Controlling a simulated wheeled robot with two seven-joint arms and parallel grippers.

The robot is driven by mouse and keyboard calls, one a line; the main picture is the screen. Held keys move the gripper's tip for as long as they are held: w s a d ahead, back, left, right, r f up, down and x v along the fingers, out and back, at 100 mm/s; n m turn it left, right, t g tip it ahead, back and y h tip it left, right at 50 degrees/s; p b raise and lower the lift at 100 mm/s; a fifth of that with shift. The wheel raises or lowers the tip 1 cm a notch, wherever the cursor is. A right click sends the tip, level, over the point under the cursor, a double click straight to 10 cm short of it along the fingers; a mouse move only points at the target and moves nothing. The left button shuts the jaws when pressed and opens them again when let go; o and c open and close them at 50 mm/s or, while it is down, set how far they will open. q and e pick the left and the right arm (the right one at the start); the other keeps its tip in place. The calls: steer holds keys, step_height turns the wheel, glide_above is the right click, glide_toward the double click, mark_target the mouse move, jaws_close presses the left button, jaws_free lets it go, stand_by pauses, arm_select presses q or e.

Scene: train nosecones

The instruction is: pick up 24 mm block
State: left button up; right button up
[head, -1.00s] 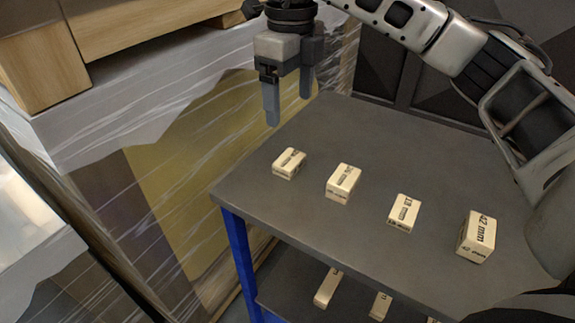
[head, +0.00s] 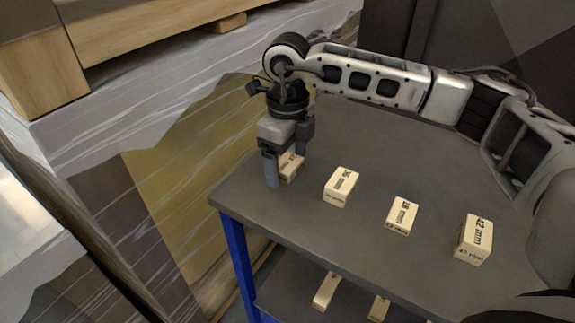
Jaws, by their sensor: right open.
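Several pale wooden blocks stand in a row on the grey table (head: 400,262). The leftmost block (head: 291,168) sits between the fingers of my right gripper (head: 286,170), which points down and is open around it; its label is partly hidden. The second block (head: 341,187) has a label ending in mm that I cannot read surely. The third block (head: 402,216) seems to read 18 mm. The rightmost block (head: 474,239) reads 42 mm. I cannot tell by label which block is the 24 mm one. My left gripper is not in view.
A lower shelf (head: 300,281) holds more blocks, including one at its left (head: 326,291). A plastic-wrapped pallet stack (head: 170,190) stands close to the table's left edge. The back of the tabletop is clear.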

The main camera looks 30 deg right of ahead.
steer(key=c, duration=1.1)
steer(key=shift+o, duration=0.2)
steer(key=shift+r, duration=0.1)
